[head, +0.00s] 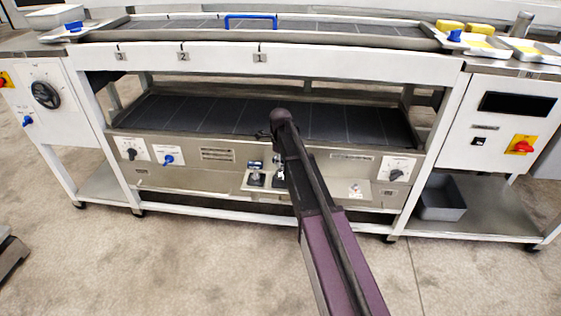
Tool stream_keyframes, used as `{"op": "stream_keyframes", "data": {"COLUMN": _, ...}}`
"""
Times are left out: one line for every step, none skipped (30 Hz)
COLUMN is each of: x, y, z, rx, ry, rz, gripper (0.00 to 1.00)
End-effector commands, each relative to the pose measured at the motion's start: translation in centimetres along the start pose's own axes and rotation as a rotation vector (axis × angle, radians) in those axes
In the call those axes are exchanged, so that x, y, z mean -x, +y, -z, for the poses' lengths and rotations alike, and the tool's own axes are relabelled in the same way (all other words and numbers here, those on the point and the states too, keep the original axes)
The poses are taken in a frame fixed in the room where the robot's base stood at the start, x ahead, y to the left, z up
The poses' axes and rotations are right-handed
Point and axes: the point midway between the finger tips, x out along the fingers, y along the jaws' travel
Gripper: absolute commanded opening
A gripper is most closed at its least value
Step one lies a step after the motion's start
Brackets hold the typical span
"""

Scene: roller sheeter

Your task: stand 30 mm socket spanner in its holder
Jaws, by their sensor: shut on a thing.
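My arm reaches up to the lower front of the roller sheeter and bends down at its top. My gripper (279,168) is small and largely hidden by the arm, just above a small metal shelf on the lower front panel. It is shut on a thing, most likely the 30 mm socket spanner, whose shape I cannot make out. On the metal shelf (319,187), dark blocks with light labels (256,179) stand left of the gripper. I cannot tell which of them is the spanner's holder, or whether the held thing touches it.
The lower black belt (190,115) lies behind my arm. A control knob (397,174) is on the panel at right. A grey bin (440,198) stands on the right lower shelf. Yellow blocks (450,27) lie at the top right. The floor in front is clear.

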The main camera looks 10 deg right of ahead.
Motion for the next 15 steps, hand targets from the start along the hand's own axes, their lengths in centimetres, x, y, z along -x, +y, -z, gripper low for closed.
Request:
{"op": "stream_keyframes", "data": {"x": -0.02, "y": -0.01, "z": 0.01, "rx": 0.0, "ry": 0.0, "rz": 0.0, "gripper": 0.0}}
{"op": "stream_keyframes", "data": {"x": -0.04, "y": -0.01, "z": 0.02, "rx": 0.0, "ry": 0.0, "rz": 0.0, "gripper": 0.0}}
{"op": "stream_keyframes", "data": {"x": -0.09, "y": -0.01, "z": 0.02, "rx": 0.0, "ry": 0.0, "rz": 0.0, "gripper": 0.0}}
{"op": "stream_keyframes", "data": {"x": -0.13, "y": -0.02, "z": 0.02, "rx": 0.0, "ry": 0.0, "rz": 0.0, "gripper": 0.0}}
{"op": "stream_keyframes", "data": {"x": -0.17, "y": -0.02, "z": 0.02, "rx": 0.0, "ry": 0.0, "rz": 0.0, "gripper": 0.0}}
{"op": "stream_keyframes", "data": {"x": -0.24, "y": -0.02, "z": 0.03, "rx": -0.001, "ry": 0.0, "rz": 0.0, "gripper": 0.0}}
{"op": "stream_keyframes", "data": {"x": -0.3, "y": -0.03, "z": 0.03, "rx": -0.001, "ry": 0.0, "rz": 0.0, "gripper": 0.0}}
{"op": "stream_keyframes", "data": {"x": -0.35, "y": -0.03, "z": 0.04, "rx": -0.001, "ry": 0.0, "rz": 0.0, "gripper": 0.0}}
{"op": "stream_keyframes", "data": {"x": -0.43, "y": -0.03, "z": 0.04, "rx": -0.001, "ry": 0.0, "rz": 0.0, "gripper": 0.0}}
{"op": "stream_keyframes", "data": {"x": -0.49, "y": -0.03, "z": 0.05, "rx": -0.001, "ry": 0.0, "rz": 0.0, "gripper": 0.0}}
{"op": "stream_keyframes", "data": {"x": -0.54, "y": -0.03, "z": 0.05, "rx": -0.001, "ry": 0.0, "rz": 0.0, "gripper": 0.0}}
{"op": "stream_keyframes", "data": {"x": -0.61, "y": -0.04, "z": 0.05, "rx": -0.001, "ry": 0.0, "rz": 0.0, "gripper": 0.0}}
{"op": "stream_keyframes", "data": {"x": -0.67, "y": -0.04, "z": 0.06, "rx": -0.001, "ry": 0.0, "rz": 0.0, "gripper": 0.0}}
{"op": "stream_keyframes", "data": {"x": -0.72, "y": -0.04, "z": 0.06, "rx": -0.001, "ry": 0.0, "rz": 0.0, "gripper": 0.0}}
{"op": "stream_keyframes", "data": {"x": -0.79, "y": -0.04, "z": 0.06, "rx": -0.001, "ry": 0.0, "rz": 0.0, "gripper": 0.0}}
